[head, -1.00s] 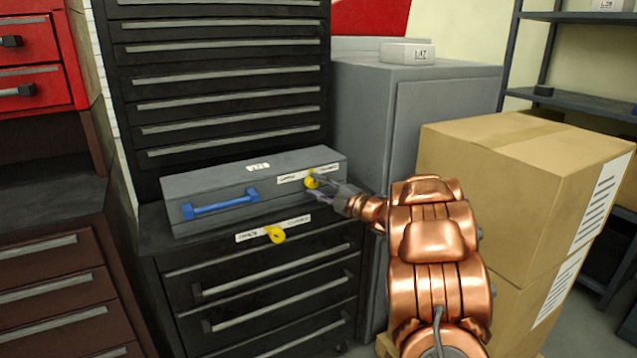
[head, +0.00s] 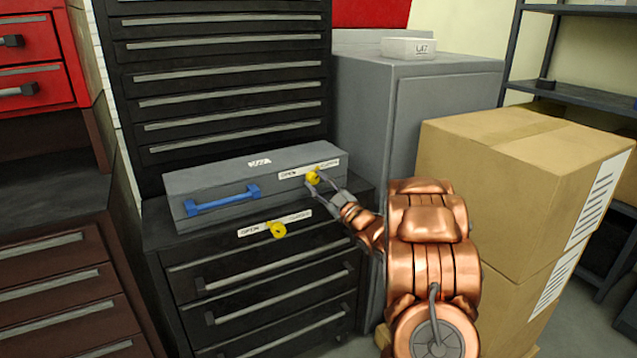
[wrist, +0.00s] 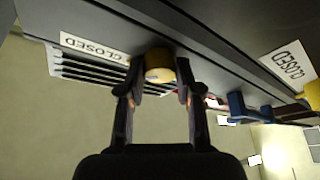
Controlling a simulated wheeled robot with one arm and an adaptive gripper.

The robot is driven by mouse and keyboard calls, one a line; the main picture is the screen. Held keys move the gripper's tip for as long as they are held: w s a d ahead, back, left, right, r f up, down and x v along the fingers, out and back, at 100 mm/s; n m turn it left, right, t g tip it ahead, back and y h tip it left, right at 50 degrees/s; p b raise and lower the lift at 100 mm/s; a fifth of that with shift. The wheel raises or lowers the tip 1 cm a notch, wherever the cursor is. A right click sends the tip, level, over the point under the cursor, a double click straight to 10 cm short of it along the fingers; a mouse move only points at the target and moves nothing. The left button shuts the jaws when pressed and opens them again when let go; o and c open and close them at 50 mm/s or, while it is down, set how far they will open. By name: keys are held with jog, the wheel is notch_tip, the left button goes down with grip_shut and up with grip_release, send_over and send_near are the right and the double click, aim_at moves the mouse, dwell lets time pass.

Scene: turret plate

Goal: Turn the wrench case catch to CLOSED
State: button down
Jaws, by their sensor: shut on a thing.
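The grey wrench case (head: 215,174) lies shut on the black drawer cabinet, with a blue handle (head: 222,201) on its front. Its yellow catch (head: 313,178) is at the right of the front, by a white strip reading OPEN at left and, less legibly, CLOSED at right. My gripper (head: 314,184) reaches it from the lower right. In the wrist view, my gripper's two dark fingers (wrist: 158,92) are closed on either side of the yellow catch (wrist: 160,66). A CLOSED label (wrist: 94,47) is beside it. The fingers partly hide the catch, and its exact angle is unclear.
A second yellow catch (head: 278,230) with its own OPEN label strip is on the cabinet below the case. Cardboard boxes (head: 500,190) stand close to the right of my arm. A grey cabinet (head: 445,110) stands behind.

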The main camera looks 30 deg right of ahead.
dwell(0.4)
jog(key=c, duration=0.8)
grip_release()
jog(key=shift+o, duration=0.2)
jog(key=shift+s, duration=0.1)
jog(key=v, duration=1.1)
jog(key=shift+s+f, duration=0.2)
jog(key=shift+s, duration=0.15)
